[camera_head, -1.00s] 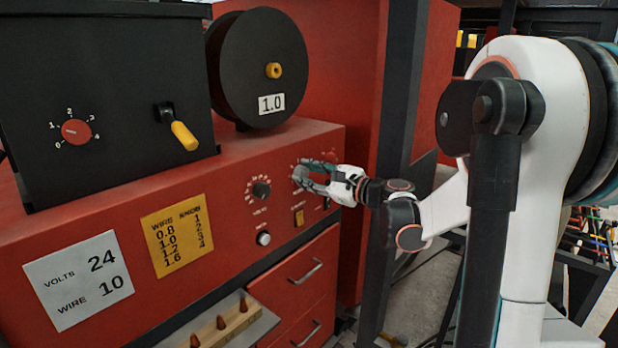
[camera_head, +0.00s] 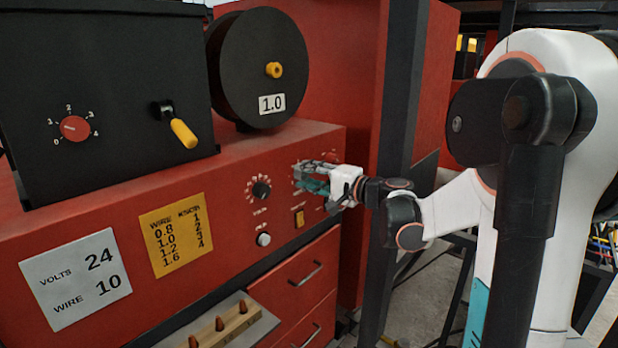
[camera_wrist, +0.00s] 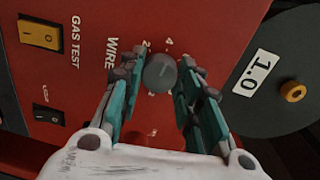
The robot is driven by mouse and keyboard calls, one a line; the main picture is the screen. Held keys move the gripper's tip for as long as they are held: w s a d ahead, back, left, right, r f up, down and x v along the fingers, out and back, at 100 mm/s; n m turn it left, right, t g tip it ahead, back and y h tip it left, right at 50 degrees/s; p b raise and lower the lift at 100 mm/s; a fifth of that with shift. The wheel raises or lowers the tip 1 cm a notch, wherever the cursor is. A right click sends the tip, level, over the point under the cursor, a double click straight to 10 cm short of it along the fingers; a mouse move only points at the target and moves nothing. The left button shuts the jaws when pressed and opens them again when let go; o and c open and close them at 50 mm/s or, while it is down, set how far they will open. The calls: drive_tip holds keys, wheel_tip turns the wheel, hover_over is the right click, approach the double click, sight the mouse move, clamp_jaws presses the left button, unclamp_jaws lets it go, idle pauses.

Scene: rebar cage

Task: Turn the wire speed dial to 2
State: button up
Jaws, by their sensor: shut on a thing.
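The wire speed dial (camera_wrist: 160,72) is a round grey knob on the red panel, beside the word "WIRE" in the wrist view. Some scale numbers, a 2 and a 4 among them, show around it; its exact setting is hard to read. My gripper (camera_wrist: 162,76) has its teal-and-grey fingers on both sides of the dial and is shut on it. In the head view my gripper (camera_head: 302,176) reaches the panel from the right, and its fingers hide the dial.
A black volts knob (camera_head: 261,188) sits left of my gripper. Below are a yellow switch (camera_head: 299,217) and a round white button (camera_head: 263,239). A yellow wire chart (camera_head: 176,234) and a white card (camera_head: 76,279) reading volts 24, wire 10 are on the panel. The wire spool (camera_head: 257,65) stands above.

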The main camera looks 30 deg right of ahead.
drive_tip(key=n, duration=0.5)
drive_tip(key=shift+f+b, duration=0.1)
drive_tip(key=shift+b, duration=0.2)
drive_tip(key=n, duration=0.4)
drive_tip(key=shift+n+h, duration=0.3)
drive_tip(key=shift+n, duration=0.1)
drive_tip(key=shift+b, duration=0.3)
drive_tip(key=o, duration=1)
drive_tip(key=shift+o, duration=0.2)
drive_tip(key=v, duration=1.2)
drive_tip(key=shift+f, duration=0.2)
drive_tip(key=shift+a, duration=0.1)
